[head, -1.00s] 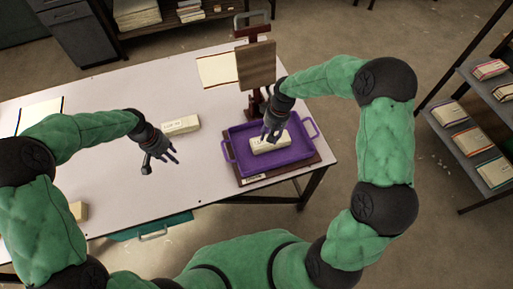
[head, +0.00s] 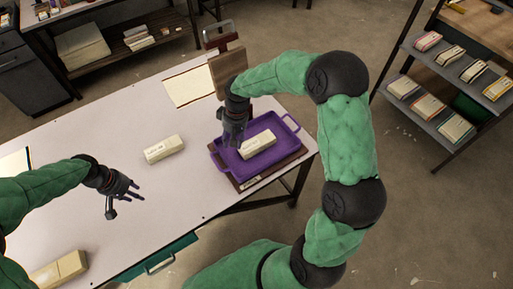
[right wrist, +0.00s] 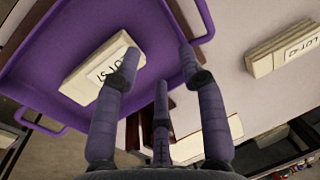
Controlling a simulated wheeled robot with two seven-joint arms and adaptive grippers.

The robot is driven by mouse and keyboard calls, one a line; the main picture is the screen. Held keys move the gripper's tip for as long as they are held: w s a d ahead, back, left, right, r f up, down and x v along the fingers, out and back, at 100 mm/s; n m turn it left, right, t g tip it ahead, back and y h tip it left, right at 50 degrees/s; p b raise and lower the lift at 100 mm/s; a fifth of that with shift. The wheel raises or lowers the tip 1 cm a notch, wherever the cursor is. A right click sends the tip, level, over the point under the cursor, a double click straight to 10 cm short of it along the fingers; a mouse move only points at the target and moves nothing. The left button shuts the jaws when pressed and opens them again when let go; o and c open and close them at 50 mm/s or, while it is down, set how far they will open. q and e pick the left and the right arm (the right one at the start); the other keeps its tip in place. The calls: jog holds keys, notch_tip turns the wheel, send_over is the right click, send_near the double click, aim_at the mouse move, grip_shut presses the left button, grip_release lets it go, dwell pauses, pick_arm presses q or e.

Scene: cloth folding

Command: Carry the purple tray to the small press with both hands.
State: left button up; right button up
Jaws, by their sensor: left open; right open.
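The purple tray (head: 265,123) lies on a dark brown board at the right end of the table, with a cream labelled block (head: 258,144) in it. The small press (head: 228,70), with an upright wooden plate, stands behind the tray at the table's far edge. My right gripper (head: 233,142) is open over the tray's left side, partly hiding it. In the right wrist view its fingers (right wrist: 158,75) hold nothing; the tray (right wrist: 60,40) and block (right wrist: 105,65) show beyond them. My left gripper (head: 124,205) is open and empty over the table's left part, well away from the tray.
Another cream block (head: 164,149) lies between my left gripper and the tray. A paper sheet (head: 190,87) lies left of the press. A further block (head: 58,270) is at the near left. Shelves (head: 455,95) stand at the right, apart from the table.

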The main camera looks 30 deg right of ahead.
notch_tip(320, 180, up, 7)
jog(key=d, duration=0.1)
jog(key=shift+d, duration=0.35)
dwell(0.3)
